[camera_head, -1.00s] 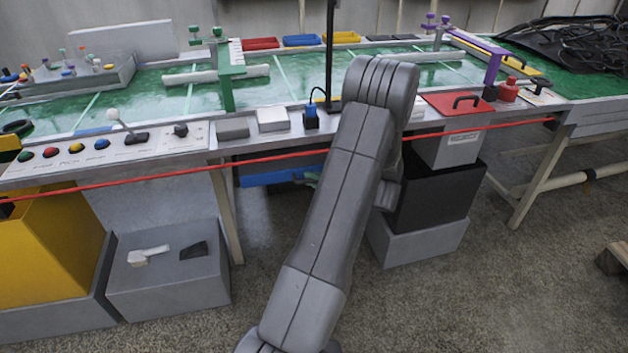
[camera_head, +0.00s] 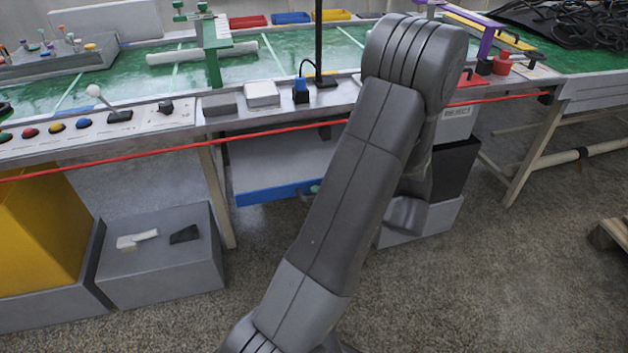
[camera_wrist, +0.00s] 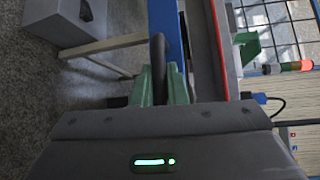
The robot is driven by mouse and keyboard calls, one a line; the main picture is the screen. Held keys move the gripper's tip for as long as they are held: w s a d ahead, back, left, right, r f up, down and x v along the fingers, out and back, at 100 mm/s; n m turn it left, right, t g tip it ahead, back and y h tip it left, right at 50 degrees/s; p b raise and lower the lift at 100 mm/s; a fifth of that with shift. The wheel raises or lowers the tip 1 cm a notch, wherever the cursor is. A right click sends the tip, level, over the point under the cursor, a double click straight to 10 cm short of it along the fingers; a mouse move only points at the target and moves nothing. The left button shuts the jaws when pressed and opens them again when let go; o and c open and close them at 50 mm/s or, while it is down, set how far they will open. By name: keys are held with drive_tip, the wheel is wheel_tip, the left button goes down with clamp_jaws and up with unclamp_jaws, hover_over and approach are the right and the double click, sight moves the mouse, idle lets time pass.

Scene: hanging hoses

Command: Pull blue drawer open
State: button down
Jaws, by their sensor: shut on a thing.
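The blue drawer (camera_head: 275,193) hangs under the front of the long table. Its blue front stands out from the table edge, and a grey surface shows behind it. In the wrist view the blue front (camera_wrist: 166,22) runs upward from the fingers. My gripper (camera_wrist: 160,84) has green fingers, shut on the dark handle (camera_wrist: 158,55) of the drawer. In the head view my arm hides the right part of the drawer and most of the gripper.
A grey box (camera_head: 160,270) and a yellow bin (camera_head: 40,235) stand on the floor at left. A black box (camera_head: 455,170) is at right. The floor before the drawer is clear.

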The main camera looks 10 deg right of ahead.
drive_tip(key=s, duration=0.5)
drive_tip(key=shift+s+b, duration=0.25)
drive_tip(key=shift+b, duration=0.05)
drive_tip(key=shift+d, duration=0.1)
drive_tip(key=c, duration=1.5)
unclamp_jaws()
drive_tip(key=shift+o, duration=0.2)
drive_tip(key=p+v, duration=0.2)
drive_tip(key=v, duration=1.1)
drive_tip(key=shift+s+d+p, duration=0.25)
drive_tip(key=shift+s+p, duration=0.05)
drive_tip(key=shift+p, duration=0.1)
drive_tip(key=shift+w+a, duration=0.1)
